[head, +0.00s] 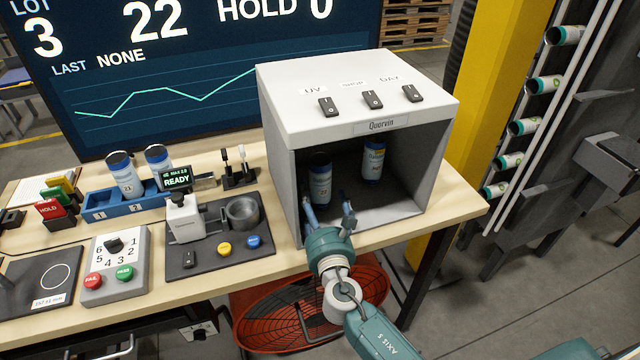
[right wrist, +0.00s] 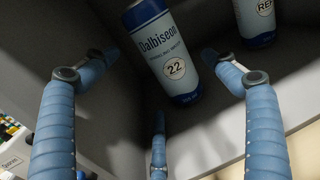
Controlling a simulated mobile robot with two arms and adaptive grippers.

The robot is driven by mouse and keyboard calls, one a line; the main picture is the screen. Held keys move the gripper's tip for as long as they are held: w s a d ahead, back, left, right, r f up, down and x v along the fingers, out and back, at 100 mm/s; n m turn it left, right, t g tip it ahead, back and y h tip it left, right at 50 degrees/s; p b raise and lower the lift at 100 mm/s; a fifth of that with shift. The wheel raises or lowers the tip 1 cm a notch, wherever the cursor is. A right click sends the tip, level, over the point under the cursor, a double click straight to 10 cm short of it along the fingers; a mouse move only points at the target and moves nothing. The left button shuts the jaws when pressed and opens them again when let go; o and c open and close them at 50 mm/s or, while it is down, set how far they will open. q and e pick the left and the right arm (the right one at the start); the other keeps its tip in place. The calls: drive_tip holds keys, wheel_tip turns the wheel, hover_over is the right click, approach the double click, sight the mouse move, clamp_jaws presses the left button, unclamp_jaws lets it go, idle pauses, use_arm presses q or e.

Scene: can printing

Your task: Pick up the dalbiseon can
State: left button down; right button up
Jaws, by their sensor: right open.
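The Dalbiseon can (head: 320,183), with a white and blue label marked 22, stands inside the grey open-fronted Quorvin box (head: 450,105), toward its left side. In the right wrist view the Dalbiseon can (right wrist: 165,50) appears beyond and between my spread fingers. My right gripper (head: 329,208) is open and empty at the front opening of the box, just in front of the can. In the right wrist view its blue fingers (right wrist: 158,75) are apart, with a gap to the can. My left gripper is not in view.
A second can (head: 373,160) stands deeper in the box to the right; its label, partly cut off, shows in the right wrist view (right wrist: 257,22). The box walls are close around my right fingers. Two cans stand in a blue rack (head: 115,205) on the table's left.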

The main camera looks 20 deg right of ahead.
sight(317, 191)
drive_tip(key=w, duration=0.2)
drive_tip(key=w+d+p, duration=0.1)
drive_tip(key=w, duration=0.2)
drive_tip(key=shift+r, duration=0.2)
drive_tip(key=shift+w+f, duration=0.1)
drive_tip(key=shift+w, duration=0.3)
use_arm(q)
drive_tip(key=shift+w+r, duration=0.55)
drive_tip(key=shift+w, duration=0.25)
use_arm(e)
drive_tip(key=shift+c, duration=0.2)
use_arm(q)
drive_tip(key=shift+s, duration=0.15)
use_arm(e)
drive_tip(key=c, duration=0.9)
drive_tip(key=shift+s, duration=0.1)
